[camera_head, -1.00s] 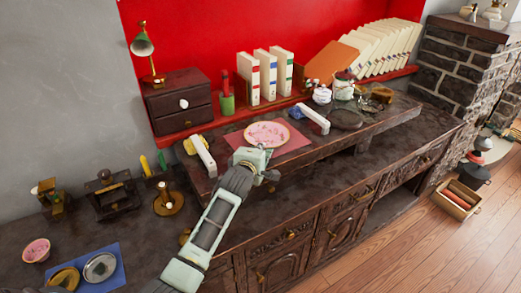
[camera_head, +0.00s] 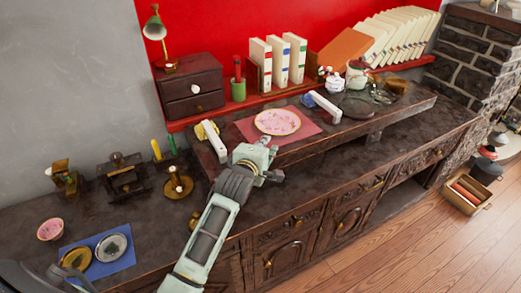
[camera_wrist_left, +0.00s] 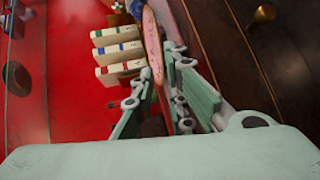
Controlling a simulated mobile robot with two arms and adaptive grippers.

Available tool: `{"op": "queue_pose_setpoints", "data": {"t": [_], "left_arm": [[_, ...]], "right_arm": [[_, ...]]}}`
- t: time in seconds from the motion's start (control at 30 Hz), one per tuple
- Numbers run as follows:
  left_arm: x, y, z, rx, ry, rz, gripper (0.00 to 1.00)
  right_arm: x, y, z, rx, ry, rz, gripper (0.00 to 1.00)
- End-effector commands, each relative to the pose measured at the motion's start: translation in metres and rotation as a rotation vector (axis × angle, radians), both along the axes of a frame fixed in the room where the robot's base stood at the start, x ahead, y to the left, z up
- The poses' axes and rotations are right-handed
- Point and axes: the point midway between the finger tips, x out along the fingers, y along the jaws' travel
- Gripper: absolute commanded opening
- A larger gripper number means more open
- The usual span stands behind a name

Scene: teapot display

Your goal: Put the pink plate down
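The pink plate (camera_head: 277,121) lies flat on a red mat (camera_head: 308,127) on the raised dark wooden shelf. My left gripper (camera_head: 256,158) is in front of the shelf edge, nearer to me than the plate and apart from it. In the left wrist view, the plate (camera_wrist_left: 153,45) shows almost edge-on beyond the fingers. There the left gripper (camera_wrist_left: 168,100) has its two green fingers spread, with nothing held between them. My right gripper is not in view.
White bar-shaped objects (camera_head: 214,142) (camera_head: 325,106) flank the mat. Upright white books (camera_head: 277,62) stand behind it. A small drawer box (camera_head: 190,92) and a glass tray (camera_head: 356,107) are nearby.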

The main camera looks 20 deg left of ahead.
Motion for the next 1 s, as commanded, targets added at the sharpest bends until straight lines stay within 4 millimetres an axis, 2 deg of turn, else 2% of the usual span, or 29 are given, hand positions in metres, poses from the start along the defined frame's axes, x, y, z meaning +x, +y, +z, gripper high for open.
{"op": "queue_pose_setpoints", "data": {"t": [0.1, 0.3, 0.87, 1.0], "left_arm": [[-0.021, -0.002, 0.005, -0.001, 0.0, 0.001, 0.12], [-0.039, -0.004, 0.01, 0.0, 0.001, 0.001, 0.12], [-0.042, -0.004, 0.011, 0.001, 0.0, 0.002, 0.12], [-0.042, -0.004, 0.011, 0.001, 0.0, 0.002, 0.12]], "right_arm": [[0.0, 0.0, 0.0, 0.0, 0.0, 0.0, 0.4], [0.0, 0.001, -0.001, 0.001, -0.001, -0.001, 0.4], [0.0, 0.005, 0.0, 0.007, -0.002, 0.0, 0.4], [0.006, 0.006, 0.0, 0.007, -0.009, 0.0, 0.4]]}}
